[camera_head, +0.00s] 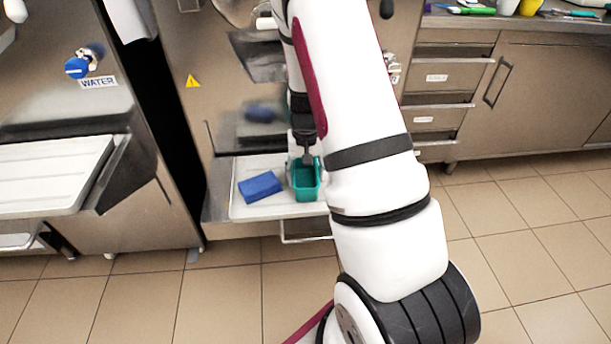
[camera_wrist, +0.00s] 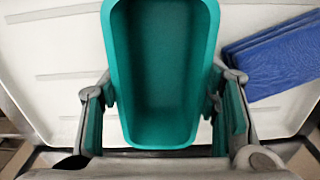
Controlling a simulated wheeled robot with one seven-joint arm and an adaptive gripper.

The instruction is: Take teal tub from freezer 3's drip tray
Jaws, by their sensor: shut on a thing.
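The teal tub (camera_head: 307,183) is upright and open-topped on the right part of the white drip tray (camera_head: 251,210) of the middle freezer. In the wrist view the tub (camera_wrist: 160,75) looks empty and fills the middle. My gripper (camera_head: 304,160) is at the tub's far end in the head view. In the wrist view my gripper (camera_wrist: 162,97) has one finger on each side of the tub and is shut on it. My arm hides part of the tray's right side. I cannot tell whether the tub's base touches the tray.
A folded blue cloth (camera_head: 260,187) lies on the tray just left of the tub; it also shows in the wrist view (camera_wrist: 275,60). The freezer front (camera_head: 195,55) rises behind. Another freezer with a white tray (camera_head: 50,175) stands left. Cabinets (camera_head: 535,85) stand right; tiled floor is clear.

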